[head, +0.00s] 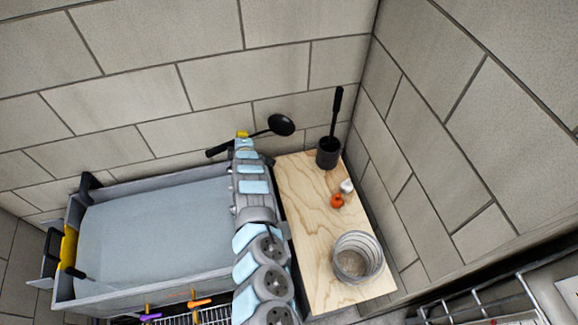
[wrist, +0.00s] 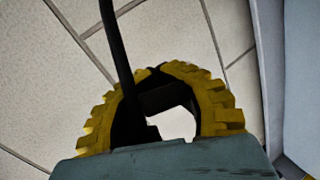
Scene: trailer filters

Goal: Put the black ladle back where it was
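The black ladle (head: 281,124) is held in the air in front of the back wall, its bowl to the right and its handle sloping down to the left. My gripper (head: 243,134), with yellow fingers, is shut on the ladle's handle. In the wrist view, the ladle's dark handle (wrist: 115,45) runs up from between the yellow fingers of my gripper (wrist: 157,70); the bowl is out of that view. A black cup (head: 327,154) stands at the back of the wooden board, with a black-handled utensil (head: 335,110) upright in it.
The wooden board (head: 300,215) also bears a glass bowl (head: 357,257), a small orange item (head: 337,200) and a white one (head: 347,186). Tiled walls close off the back and right. A wire rack (head: 490,315) is at front right.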

